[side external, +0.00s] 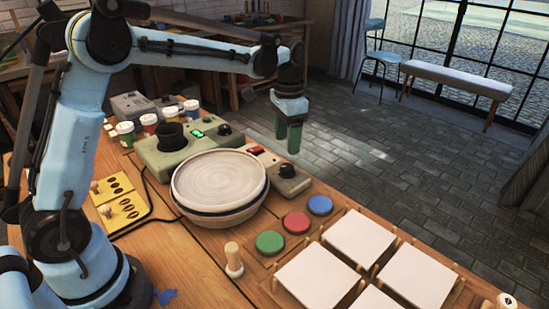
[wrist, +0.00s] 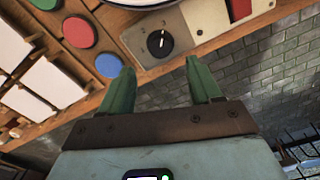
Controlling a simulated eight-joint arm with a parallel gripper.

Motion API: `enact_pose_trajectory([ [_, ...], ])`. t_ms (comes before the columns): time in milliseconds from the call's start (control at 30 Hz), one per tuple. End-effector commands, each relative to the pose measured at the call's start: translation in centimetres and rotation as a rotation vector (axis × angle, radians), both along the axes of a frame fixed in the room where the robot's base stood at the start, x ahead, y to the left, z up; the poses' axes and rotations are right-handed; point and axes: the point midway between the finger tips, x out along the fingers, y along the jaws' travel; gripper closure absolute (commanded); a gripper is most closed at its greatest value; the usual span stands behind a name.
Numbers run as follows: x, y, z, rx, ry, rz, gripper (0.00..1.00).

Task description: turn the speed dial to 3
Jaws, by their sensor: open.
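The speed dial is a black round knob with a white pointer mark, on a light control panel at the front of the wheel. In the wrist view the dial (wrist: 158,44) is just beyond my fingertips, between them in line; its pointer aims roughly to the picture's top. The marks around it are too small to read surely. In the side view the dial (side external: 288,170) is at the panel's right end. My gripper (side external: 288,146) has green fingers pointing down, above and apart from the panel. In the wrist view my gripper (wrist: 160,68) is open and empty.
A round plate (side external: 219,181) sits on the wheel beside the panel. A red switch (side external: 256,150) is next to the dial. Red (side external: 296,222), blue (side external: 320,205) and green (side external: 269,242) discs and white tiles (side external: 347,237) lie nearby. A green box (side external: 182,150) stands behind.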

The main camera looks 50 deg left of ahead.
Motion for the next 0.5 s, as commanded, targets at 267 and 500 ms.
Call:
enact_pose_trajectory([
  [267,0.0,0.0,3.5,0.000,0.000,0.000,0.37],
  [500,0.0,0.0,4.3,0.000,0.000,0.000,0.37],
])
